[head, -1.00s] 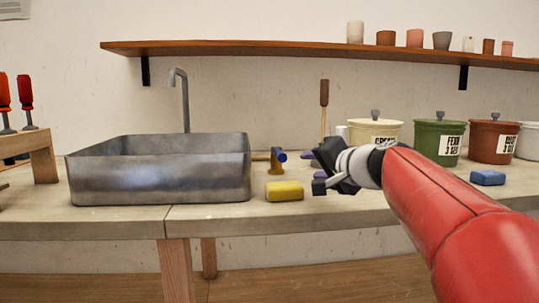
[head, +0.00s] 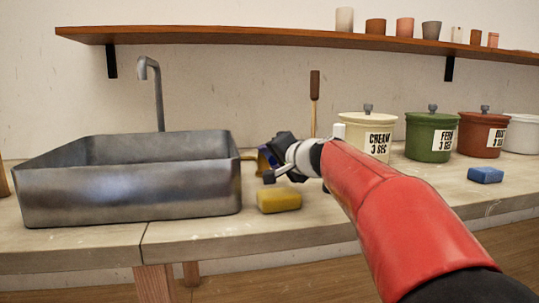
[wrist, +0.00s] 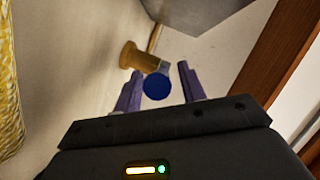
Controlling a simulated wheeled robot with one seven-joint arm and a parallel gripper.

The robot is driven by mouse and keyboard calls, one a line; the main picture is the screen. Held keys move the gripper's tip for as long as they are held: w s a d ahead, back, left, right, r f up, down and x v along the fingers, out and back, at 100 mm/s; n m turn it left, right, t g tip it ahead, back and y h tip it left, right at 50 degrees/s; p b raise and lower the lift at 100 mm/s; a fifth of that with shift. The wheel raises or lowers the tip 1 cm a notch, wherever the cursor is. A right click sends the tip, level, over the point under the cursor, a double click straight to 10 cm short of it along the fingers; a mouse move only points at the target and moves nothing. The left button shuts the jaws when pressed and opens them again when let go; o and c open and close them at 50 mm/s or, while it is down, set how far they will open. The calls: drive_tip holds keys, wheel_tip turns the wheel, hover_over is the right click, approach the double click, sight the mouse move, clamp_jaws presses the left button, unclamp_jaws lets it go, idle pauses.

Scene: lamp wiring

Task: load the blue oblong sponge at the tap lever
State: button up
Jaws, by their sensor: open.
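The blue oblong sponge (head: 485,175) lies on the bench at the right, in front of the pots and well apart from my gripper. My gripper (head: 268,162) is by the sink's right side, above and behind the yellow sponge. The tap lever, a brass fitting with a blue round end (wrist: 157,87), shows in the wrist view. Its blue end appears between the purple fingers of my gripper (wrist: 160,71), which are open with gaps on both sides. I cannot tell how deep it sits between them. In the head view my gripper mostly hides the lever.
A metal sink (head: 125,190) with a grey spout (head: 157,95) stands at the left. A yellow sponge (head: 279,200) lies below my gripper. Lidded cream (head: 352,124), green (head: 431,135) and red-brown (head: 482,138) pots stand behind. A shelf (head: 300,40) with cups runs above.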

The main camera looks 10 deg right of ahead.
drive_tip(key=shift+w+a+f, duration=0.15)
drive_tip(key=shift+w+a, duration=0.05)
drive_tip(key=shift+w, duration=0.35)
drive_tip(key=shift+c, duration=0.2)
clamp_jaws()
drive_tip(key=shift+d+f, duration=0.1)
